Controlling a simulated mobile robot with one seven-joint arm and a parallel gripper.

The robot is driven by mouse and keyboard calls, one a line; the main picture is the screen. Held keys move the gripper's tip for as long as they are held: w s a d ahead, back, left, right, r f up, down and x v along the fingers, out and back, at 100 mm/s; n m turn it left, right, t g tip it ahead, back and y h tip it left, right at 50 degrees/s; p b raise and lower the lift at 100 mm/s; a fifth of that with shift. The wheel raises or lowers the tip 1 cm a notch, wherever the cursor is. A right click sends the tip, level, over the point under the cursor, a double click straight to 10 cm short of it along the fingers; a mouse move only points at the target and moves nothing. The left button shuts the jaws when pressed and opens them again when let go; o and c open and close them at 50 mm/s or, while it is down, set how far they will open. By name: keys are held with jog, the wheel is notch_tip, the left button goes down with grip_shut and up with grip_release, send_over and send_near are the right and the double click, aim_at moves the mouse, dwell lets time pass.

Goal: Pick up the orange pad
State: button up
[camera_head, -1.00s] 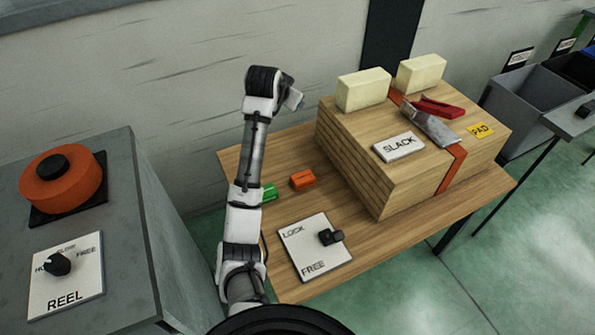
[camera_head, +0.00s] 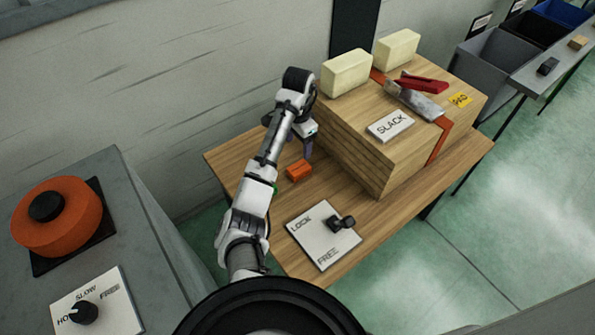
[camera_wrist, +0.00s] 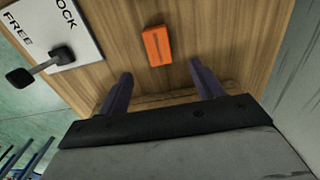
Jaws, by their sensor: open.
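The orange pad (camera_head: 299,170) is a small block lying on the wooden table (camera_head: 232,163), left of the big wooden stack. It also shows in the wrist view (camera_wrist: 157,46), ahead of the two fingers and roughly between their lines. My gripper (camera_wrist: 160,82) is open and empty, its dark fingers spread. In the head view my gripper (camera_head: 309,146) hangs just above and behind the pad, not touching it. A green piece (camera_head: 275,188) is mostly hidden behind my arm.
The wooden stack (camera_head: 350,148) stands close on the right, bearing cream blocks (camera_head: 346,72), a SLACK plate (camera_head: 391,126) and a red-handled tool (camera_head: 415,98). A LOCK/FREE panel (camera_head: 322,238) with a black knob lies in front. The left cabinet (camera_head: 130,215) carries an orange reel.

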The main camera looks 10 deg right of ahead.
jog(key=p, duration=0.1)
send_over(299, 167)
notch_tip(299, 167, down, 6)
jog(key=shift+w+a+f, duration=0.1)
jog(key=shift+f, duration=0.05)
jog(key=shift+f+p, duration=1.05)
jog(key=shift+f, duration=1.65)
jog(key=c, duration=1.1)
jog(key=shift+r, duration=0.1)
